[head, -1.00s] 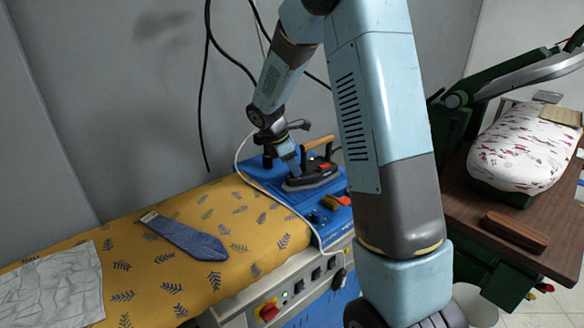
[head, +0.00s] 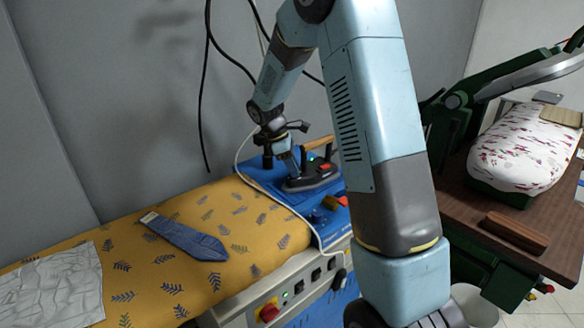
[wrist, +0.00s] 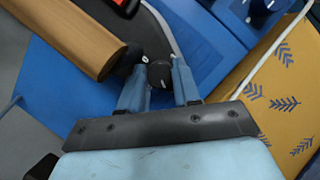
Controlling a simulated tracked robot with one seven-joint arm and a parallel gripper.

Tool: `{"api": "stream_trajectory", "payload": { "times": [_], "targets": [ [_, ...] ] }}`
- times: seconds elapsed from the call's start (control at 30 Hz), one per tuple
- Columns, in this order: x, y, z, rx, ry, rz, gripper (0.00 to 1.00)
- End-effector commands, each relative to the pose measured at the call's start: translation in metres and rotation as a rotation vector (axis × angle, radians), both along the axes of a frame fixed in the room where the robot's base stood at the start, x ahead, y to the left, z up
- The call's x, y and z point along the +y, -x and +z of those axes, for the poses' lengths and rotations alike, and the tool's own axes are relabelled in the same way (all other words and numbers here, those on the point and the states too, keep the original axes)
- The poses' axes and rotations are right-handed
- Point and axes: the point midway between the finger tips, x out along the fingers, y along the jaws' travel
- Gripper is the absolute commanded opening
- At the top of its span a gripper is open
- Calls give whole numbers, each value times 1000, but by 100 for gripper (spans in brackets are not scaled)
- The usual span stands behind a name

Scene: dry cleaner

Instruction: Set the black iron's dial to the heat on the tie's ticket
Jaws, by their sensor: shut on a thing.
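The black iron (head: 312,182) rests on a blue surface in the head view, with a wooden handle that also shows in the wrist view (wrist: 75,35). Its small dark dial (wrist: 158,73) sits between the two fingers of my gripper (wrist: 160,85). The fingers are shut on the dial; a pale mark shows near its left edge, but I cannot read the setting. In the head view my gripper (head: 295,165) is at the near-left part of the iron. The blue tie (head: 190,240) lies on the patterned cover with a pale ticket (head: 149,218) at its narrow end; its print is too small to read.
The yellow leaf-patterned board (head: 240,215) carries a crumpled grey-white cloth (head: 50,285) at left. A white cord (head: 240,150) runs beside the iron. A green press (head: 460,125) with a floral pad (head: 520,150) stands at right. A control panel (head: 290,295) is below the board.

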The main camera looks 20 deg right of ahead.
Motion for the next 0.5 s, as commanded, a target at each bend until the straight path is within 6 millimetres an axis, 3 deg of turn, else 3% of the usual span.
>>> {"api": "stream_trajectory", "payload": {
  "times": [0.1,0.13,0.37,0.5],
  "targets": [
    [-1,-1,0,-1,1,-1,1],
    [-1,-1,0,-1,1,-1,35],
    [-1,0,0,-1,0,0,56],
    [0,0,0,-1,0,0,56]
  ]
}}
